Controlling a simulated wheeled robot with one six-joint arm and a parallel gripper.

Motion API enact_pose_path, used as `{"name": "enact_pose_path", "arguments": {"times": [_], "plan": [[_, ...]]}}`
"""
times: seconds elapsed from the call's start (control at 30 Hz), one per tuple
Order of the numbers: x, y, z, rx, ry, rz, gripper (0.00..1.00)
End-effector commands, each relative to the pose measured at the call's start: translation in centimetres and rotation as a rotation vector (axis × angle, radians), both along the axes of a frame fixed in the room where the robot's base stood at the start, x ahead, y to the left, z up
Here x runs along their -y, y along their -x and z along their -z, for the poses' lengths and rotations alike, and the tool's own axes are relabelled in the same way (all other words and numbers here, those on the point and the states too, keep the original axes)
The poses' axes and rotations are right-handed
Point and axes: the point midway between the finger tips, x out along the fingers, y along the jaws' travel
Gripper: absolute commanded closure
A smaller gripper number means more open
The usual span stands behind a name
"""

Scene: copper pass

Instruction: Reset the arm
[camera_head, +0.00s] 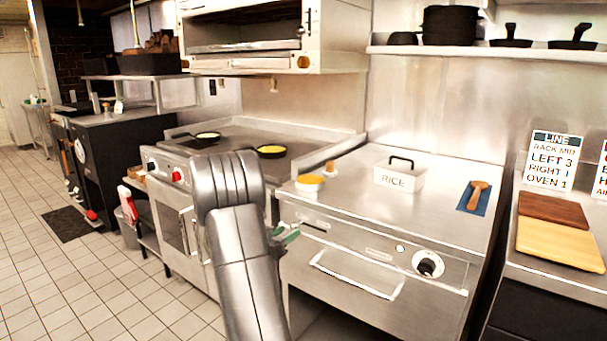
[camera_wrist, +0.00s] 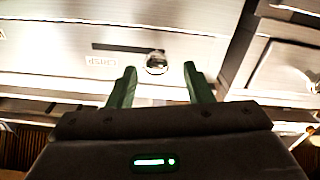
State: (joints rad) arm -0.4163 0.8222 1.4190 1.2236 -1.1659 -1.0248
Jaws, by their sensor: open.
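My arm reaches up in the middle of the head view, with its elbow bent in front of the steel counters. My gripper (camera_head: 287,236) shows partly behind the arm, its green fingers near the front of the steel drawer unit. In the wrist view my gripper (camera_wrist: 160,84) has two green fingers spread apart with nothing between them. Beyond the fingertips are a steel front and a round metal knob (camera_wrist: 156,64). I cannot tell from the wrist view how far the fingers are from that front.
On the steel counter stand a white RICE container (camera_head: 398,179), a dish with yellow contents (camera_head: 310,183) and a wooden scoop (camera_head: 477,196) on a blue cloth. Two pans (camera_head: 271,151) sit on the griddle. Cutting boards (camera_head: 560,243) lie at right.

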Motion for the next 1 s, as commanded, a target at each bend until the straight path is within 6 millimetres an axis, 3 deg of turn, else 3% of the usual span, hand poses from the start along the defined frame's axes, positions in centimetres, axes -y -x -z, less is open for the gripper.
{"name": "enact_pose_path", "arguments": {"times": [0.27,0.47,1.0], "plan": [[2.7,-3.5,0.1,0.000,0.000,0.003,0.54],[3.6,-2.7,0.1,-0.001,0.000,0.001,0.54],[4.1,-2.7,-0.9,0.013,0.000,-0.004,0.54]]}}
